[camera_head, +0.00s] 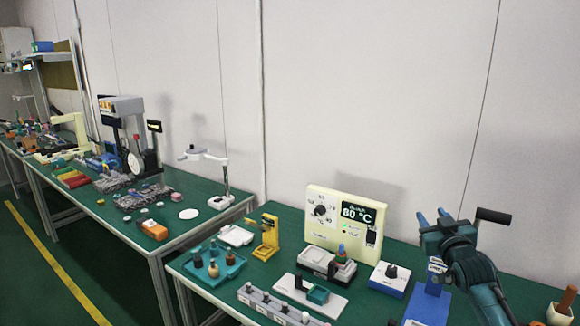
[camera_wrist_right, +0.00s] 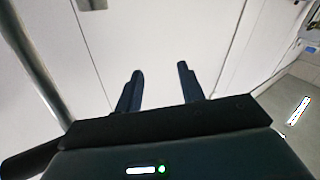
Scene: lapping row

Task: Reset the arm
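My right gripper (camera_head: 432,216) is raised at the right side of the head view, above the back right of the green bench (camera_head: 258,272). Its two blue fingers point up toward the wall. In the right wrist view the fingers of the gripper (camera_wrist_right: 160,70) stand apart with nothing between them, against a pale wall. My left gripper is in neither view.
A cream temperature box (camera_head: 321,231) reading 80 °C stands left of my right arm. A blue-and-white knob box (camera_head: 388,279), a teal tray (camera_head: 216,268) and a yellow stand (camera_head: 268,238) are on the bench.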

